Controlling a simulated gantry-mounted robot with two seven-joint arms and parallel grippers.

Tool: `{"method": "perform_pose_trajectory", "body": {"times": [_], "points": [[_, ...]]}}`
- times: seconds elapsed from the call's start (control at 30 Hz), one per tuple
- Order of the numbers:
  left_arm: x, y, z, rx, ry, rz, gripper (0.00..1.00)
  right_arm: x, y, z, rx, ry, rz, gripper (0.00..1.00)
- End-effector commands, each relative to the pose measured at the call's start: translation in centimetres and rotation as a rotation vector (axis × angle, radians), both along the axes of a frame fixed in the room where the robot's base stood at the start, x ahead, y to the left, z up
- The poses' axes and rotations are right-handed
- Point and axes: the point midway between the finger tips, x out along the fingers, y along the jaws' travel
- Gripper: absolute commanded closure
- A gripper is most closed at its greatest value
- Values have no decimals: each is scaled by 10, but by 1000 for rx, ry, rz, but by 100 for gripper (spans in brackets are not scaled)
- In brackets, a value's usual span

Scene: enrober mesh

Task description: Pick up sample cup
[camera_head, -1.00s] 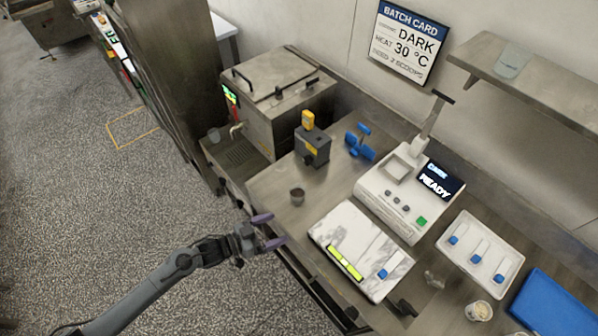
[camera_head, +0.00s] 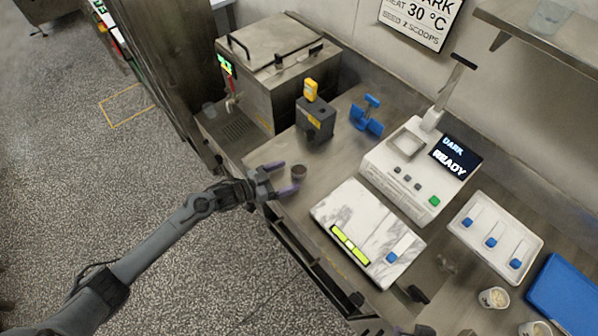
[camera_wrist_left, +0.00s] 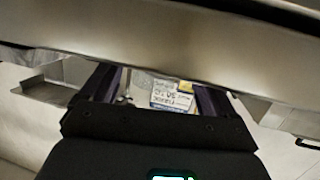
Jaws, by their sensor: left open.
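In the left wrist view the two fingers (camera_wrist_left: 157,95) are apart. A blurred metal band crosses that view above them, and I cannot make out the cup there. My right gripper is not in view.

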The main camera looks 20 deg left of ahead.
Motion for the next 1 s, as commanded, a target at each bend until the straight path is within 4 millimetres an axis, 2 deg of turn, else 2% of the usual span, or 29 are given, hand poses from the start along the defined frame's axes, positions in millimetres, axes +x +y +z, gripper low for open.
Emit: {"method": "perform_pose_trajectory", "body": {"times": [0.43, 0.77, 0.8, 0.87, 1.0], "points": [[33, -32, -7, -1, 0, 0, 11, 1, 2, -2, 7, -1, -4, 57], [38, -36, -8, 0, 0, 0, 11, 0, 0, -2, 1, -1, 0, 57], [38, -36, -8, 0, 0, 0, 13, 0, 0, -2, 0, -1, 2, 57], [38, -36, -8, 0, 0, 0, 22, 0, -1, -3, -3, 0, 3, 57], [37, -36, -8, 0, 0, 0, 43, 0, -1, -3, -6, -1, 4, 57]]}}
